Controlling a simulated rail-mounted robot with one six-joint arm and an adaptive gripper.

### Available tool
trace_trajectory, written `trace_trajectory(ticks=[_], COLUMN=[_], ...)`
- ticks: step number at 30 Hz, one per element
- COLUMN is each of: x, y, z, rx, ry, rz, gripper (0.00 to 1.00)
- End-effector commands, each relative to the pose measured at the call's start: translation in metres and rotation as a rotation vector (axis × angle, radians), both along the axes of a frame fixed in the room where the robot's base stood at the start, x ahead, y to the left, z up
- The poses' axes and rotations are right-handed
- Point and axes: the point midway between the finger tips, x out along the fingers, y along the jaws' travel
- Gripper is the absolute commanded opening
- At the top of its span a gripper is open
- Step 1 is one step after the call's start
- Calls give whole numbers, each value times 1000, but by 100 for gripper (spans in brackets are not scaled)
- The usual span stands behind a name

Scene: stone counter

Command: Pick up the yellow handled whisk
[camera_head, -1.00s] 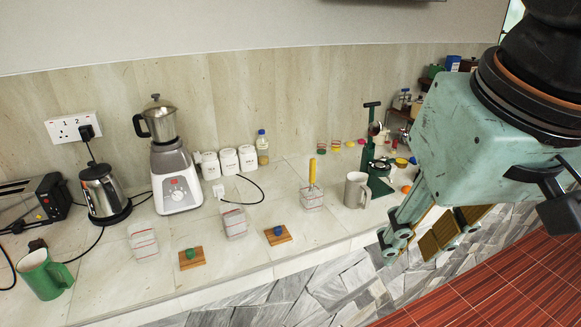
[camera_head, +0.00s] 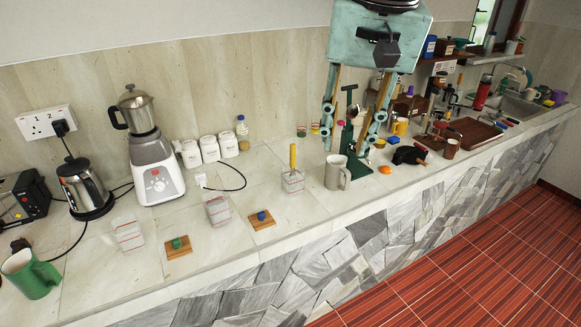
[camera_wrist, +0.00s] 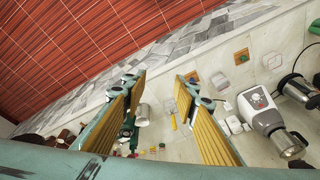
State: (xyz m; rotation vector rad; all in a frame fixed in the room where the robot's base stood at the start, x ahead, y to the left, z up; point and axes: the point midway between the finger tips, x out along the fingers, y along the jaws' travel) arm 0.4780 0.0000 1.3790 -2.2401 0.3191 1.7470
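The yellow-handled whisk (camera_head: 293,156) stands with its handle up in a clear container (camera_head: 292,184) on the counter. The whisk's lower part is hard to make out inside it. In the wrist view the yellow handle (camera_wrist: 173,122) appears between my gripper's fingers, at a distance. My gripper (camera_head: 345,148) is open and empty, pointing down, to the right of the whisk in the head view. It also shows in the wrist view (camera_wrist: 160,78), with its fingers wide apart.
A grey mug (camera_head: 336,173) stands just right of the whisk, beside a dark green stand (camera_head: 348,135). Another clear container (camera_head: 217,209) and wooden coasters (camera_head: 262,220) with small blocks lie to the left. A blender (camera_head: 155,172), white canisters and a kettle (camera_head: 86,188) stand further left.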

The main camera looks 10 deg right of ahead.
Motion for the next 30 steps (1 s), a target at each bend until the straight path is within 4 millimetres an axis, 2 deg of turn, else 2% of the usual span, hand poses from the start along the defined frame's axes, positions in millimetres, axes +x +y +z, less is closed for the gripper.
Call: trace_trajectory(ticks=[3, 14, 30], x=[24, 90, 189], y=[0, 0, 0], z=[4, 5, -10], rx=[9, 33, 64], ry=[12, 40, 83], rz=[-34, -141, -304], gripper=[27, 27, 27])
